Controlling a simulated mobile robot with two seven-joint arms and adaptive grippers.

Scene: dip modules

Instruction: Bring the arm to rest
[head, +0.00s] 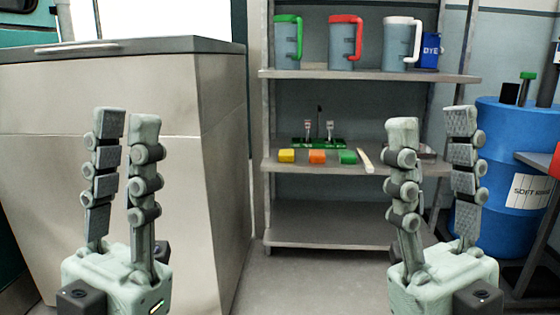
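My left gripper (127,120) stands upright at the lower left, in front of the cabinet. Its fingers are apart with a narrow gap, and nothing shows between them. My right gripper (431,118) stands upright at the lower right, in front of the shelf's right side and the blue drum. Its fingers are apart with a wider gap, and nothing is held between them. Both grippers point up and touch nothing that I can see.
A metal shelf (325,238) stands ahead, with jugs (345,45) on top and small coloured blocks (318,157) on its middle board. A blue drum (510,215) is at the right. A cabinet (190,120) fills the left. Floor between the grippers is clear.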

